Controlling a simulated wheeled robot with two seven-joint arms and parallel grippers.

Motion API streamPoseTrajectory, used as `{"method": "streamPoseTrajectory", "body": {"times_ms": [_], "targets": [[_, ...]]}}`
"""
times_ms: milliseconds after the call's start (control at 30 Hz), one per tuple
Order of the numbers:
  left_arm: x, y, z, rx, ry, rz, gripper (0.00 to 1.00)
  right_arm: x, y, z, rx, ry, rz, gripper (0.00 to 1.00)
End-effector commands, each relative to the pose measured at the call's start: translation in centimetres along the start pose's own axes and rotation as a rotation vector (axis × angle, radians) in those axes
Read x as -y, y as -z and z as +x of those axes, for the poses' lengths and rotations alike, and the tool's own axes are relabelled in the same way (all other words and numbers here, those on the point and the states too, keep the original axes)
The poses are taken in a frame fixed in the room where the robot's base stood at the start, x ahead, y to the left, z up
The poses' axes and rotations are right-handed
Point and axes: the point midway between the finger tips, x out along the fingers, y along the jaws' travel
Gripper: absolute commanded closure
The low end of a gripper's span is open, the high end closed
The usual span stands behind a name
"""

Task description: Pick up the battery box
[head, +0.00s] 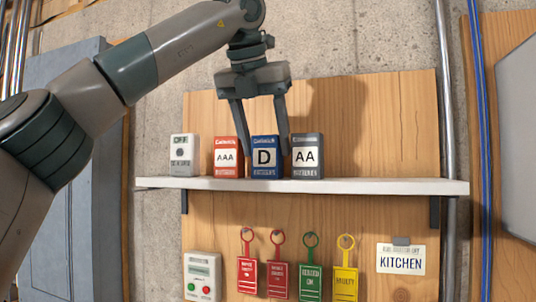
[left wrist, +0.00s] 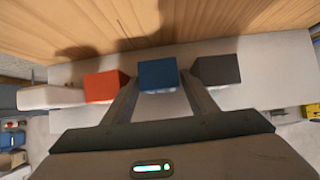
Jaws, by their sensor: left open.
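Three battery boxes stand upright in a row on a white wall shelf: a red AAA box (head: 228,158), a blue D box (head: 264,158) and a grey AA box (head: 307,157). My left gripper (head: 266,152) points down from above, open, with one finger on each side of the blue box. In the left wrist view the blue box (left wrist: 158,75) shows between the fingertips (left wrist: 158,83), with the red box (left wrist: 103,87) to the left and the dark grey box (left wrist: 217,70) to the right. I cannot tell whether the fingers touch any box. My right gripper is not in view.
The white shelf (head: 400,187) is clear right of the grey box. A small white OFF box (head: 184,155) stands left of the red box. A wooden panel is close behind. Below hang several coloured tags (head: 279,280), a KITCHEN sign (head: 401,262) and a push-button box (head: 202,278).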

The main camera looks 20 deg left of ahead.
Motion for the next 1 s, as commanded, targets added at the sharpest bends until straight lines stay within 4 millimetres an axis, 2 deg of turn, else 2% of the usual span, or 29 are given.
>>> {"method": "streamPoseTrajectory", "body": {"times_ms": [33, 267, 733, 767, 900, 1000], "targets": [[0.0, -0.2, 0.5, -0.003, -0.001, 0.002, 0.48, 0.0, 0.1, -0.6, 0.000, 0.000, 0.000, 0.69], [0.0, -0.1, 2.7, 0.000, 0.000, 0.000, 0.48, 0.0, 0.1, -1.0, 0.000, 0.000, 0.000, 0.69], [0.1, -0.1, 2.9, 0.001, 0.000, 0.000, 0.48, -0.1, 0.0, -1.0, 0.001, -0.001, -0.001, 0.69], [0.1, -0.1, 2.9, 0.001, 0.000, 0.000, 0.50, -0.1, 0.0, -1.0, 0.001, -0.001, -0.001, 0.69], [0.0, -0.1, 2.9, 0.001, 0.000, 0.000, 0.83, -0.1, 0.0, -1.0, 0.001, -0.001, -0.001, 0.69], [0.0, -0.1, 2.8, 0.002, 0.000, 0.000, 0.85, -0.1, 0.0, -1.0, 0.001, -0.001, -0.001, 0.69]]}}
